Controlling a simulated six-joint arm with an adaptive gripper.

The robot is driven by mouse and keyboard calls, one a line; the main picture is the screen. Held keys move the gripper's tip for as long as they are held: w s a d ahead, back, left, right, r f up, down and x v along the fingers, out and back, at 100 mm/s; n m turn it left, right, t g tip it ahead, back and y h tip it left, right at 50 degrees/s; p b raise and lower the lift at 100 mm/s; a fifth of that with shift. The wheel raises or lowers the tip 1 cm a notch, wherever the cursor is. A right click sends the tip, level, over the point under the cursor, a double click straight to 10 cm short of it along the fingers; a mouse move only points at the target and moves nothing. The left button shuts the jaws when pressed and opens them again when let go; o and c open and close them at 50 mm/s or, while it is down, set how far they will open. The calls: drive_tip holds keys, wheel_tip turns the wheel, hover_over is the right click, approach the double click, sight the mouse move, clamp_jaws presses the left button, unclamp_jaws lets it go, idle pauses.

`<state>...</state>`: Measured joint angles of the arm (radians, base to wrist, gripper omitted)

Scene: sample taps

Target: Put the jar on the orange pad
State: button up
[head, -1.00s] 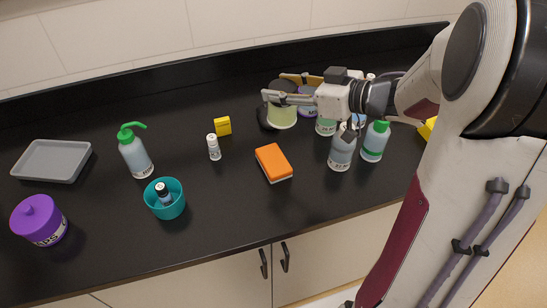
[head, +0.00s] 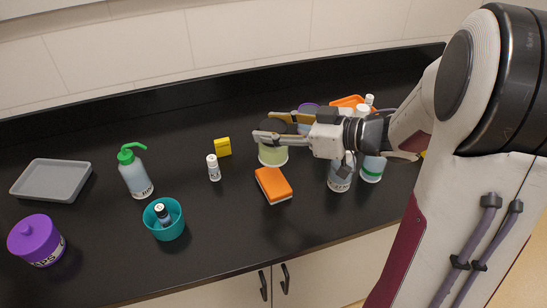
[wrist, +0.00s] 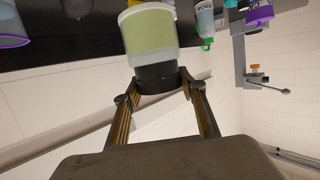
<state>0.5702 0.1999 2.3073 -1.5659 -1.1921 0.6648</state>
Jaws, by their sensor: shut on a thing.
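The jar (head: 273,154) has pale yellow-green contents and a black lid. My gripper (head: 270,128) is shut on it at the lid, and the jar hangs upright below the fingers. In the wrist view the black lid (wrist: 157,79) sits between both fingers, with the jar's body (wrist: 150,35) beyond. Whether its base touches the counter I cannot tell. An orange block with a white underside (head: 272,184) lies just in front of the jar. A flat orange thing (head: 348,101) shows at the back right, partly hidden by my gripper and bottles; which one is the pad is unclear.
A small white bottle (head: 214,168) and a yellow box (head: 222,147) stand left of the jar. Bottles (head: 341,175) crowd to the right under my arm. A teal cup (head: 164,222), green-topped bottle (head: 135,175), purple jar (head: 38,243) and grey tray (head: 52,180) are further left.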

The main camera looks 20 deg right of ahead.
sight(274, 153)
drive_tip(key=shift+f, duration=2.05)
drive_tip(key=shift+f, duration=1.9)
drive_tip(key=shift+f, duration=0.1)
drive_tip(key=o, duration=1.7)
drive_tip(key=shift+c, duration=0.2)
drive_tip(key=v, duration=1.2)
drive_tip(key=shift+r, duration=0.2)
